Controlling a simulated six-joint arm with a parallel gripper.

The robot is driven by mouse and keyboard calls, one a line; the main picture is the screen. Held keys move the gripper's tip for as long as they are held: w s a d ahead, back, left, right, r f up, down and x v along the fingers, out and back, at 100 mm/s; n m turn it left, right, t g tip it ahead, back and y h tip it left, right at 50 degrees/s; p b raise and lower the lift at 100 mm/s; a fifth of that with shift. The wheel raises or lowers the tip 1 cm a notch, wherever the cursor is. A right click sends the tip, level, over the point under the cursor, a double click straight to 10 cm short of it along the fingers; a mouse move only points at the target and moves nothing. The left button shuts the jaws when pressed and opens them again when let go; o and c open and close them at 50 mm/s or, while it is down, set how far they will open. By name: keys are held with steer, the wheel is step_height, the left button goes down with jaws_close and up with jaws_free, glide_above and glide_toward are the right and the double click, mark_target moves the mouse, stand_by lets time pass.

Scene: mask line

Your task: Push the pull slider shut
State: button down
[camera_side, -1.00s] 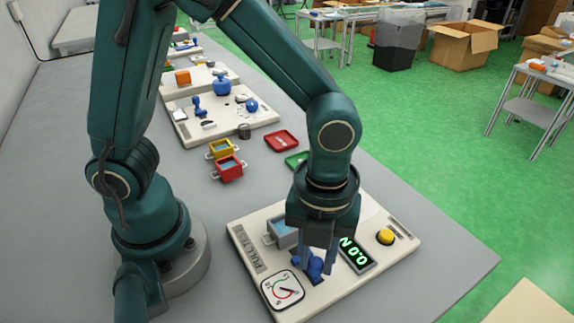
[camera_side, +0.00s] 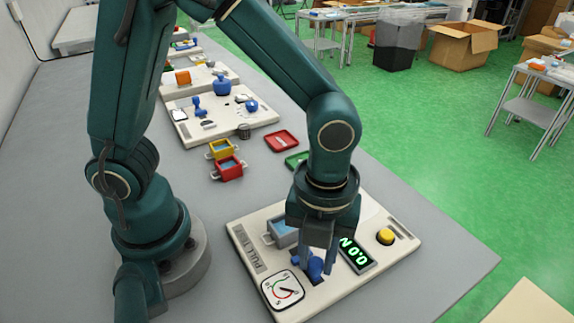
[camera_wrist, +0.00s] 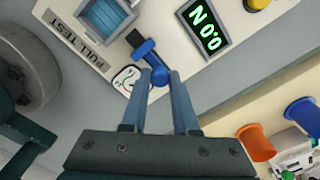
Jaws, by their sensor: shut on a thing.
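The blue pull slider (camera_side: 315,268) sits in a dark slot on the cream pull-test board (camera_side: 388,262). In the wrist view the blue slider (camera_wrist: 152,62) shows just beyond my fingertips, with dark slot at its upper-left end. My gripper (camera_side: 318,262) points down over the board, shut on the slider's handle. In the wrist view my gripper (camera_wrist: 161,76) has its two fingers on the near end of the slider. The fingers and wrist hide part of the slider in the side view.
The board carries a round gauge (camera_side: 283,290), a green display (camera_side: 355,254) reading 0.0 N, a yellow button (camera_side: 386,236) and a grey-blue bin (camera_side: 281,232). Red (camera_side: 229,169) and yellow (camera_side: 221,149) bins stand behind. Bare table lies to the board's right.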

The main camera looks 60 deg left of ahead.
steer(key=shift+a, duration=1.7)
steer(key=c, duration=0.7)
jaws_free()
steer(key=shift+d, duration=0.1)
steer(key=shift+r, duration=2.6)
